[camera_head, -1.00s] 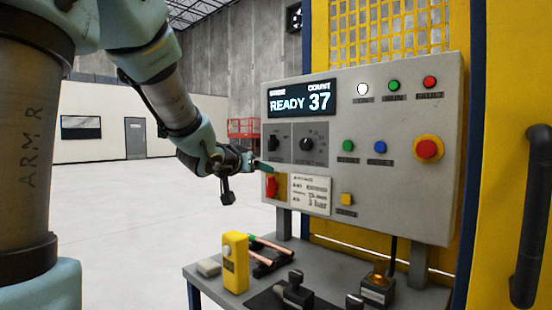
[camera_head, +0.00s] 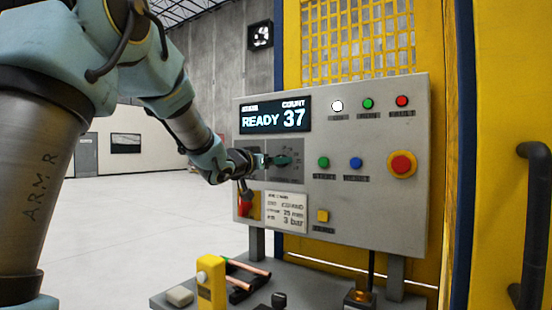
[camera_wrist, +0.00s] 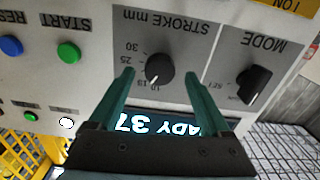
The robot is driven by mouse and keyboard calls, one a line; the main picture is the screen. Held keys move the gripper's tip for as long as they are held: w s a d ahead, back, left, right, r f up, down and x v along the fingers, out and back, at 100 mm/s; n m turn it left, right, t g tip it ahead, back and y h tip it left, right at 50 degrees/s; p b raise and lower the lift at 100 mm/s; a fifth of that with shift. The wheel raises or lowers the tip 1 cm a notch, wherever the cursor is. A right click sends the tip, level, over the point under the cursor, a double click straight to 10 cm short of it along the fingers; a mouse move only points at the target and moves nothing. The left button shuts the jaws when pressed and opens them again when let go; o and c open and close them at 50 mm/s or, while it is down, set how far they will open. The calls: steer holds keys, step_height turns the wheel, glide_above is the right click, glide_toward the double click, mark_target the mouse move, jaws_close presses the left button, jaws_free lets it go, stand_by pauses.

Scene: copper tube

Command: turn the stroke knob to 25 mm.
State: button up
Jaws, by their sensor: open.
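The black stroke knob (camera_wrist: 160,69) sits on the dark "STROKE mm" plate (camera_wrist: 172,31) in the wrist view, which shows the panel upside down. The 30 and 25 marks are readable beside the knob; the lower marks are partly hidden by a finger. My gripper (camera_wrist: 160,76) is open, with one green finger on each side of the knob and a gap to each.
The mode knob (camera_wrist: 254,84) is beside the stroke plate. Green (camera_head: 323,162) and blue (camera_head: 356,163) buttons and a red emergency stop (camera_head: 402,164) are to the right. A red switch (camera_head: 245,204) and a card (camera_head: 286,211) reading 25 mm lie below. The display (camera_head: 275,115) reads READY 37.

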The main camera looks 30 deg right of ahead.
steer(key=shift+w+d, duration=0.25)
steer(key=shift+d, duration=0.3)
jaws_close()
stand_by(0.4)
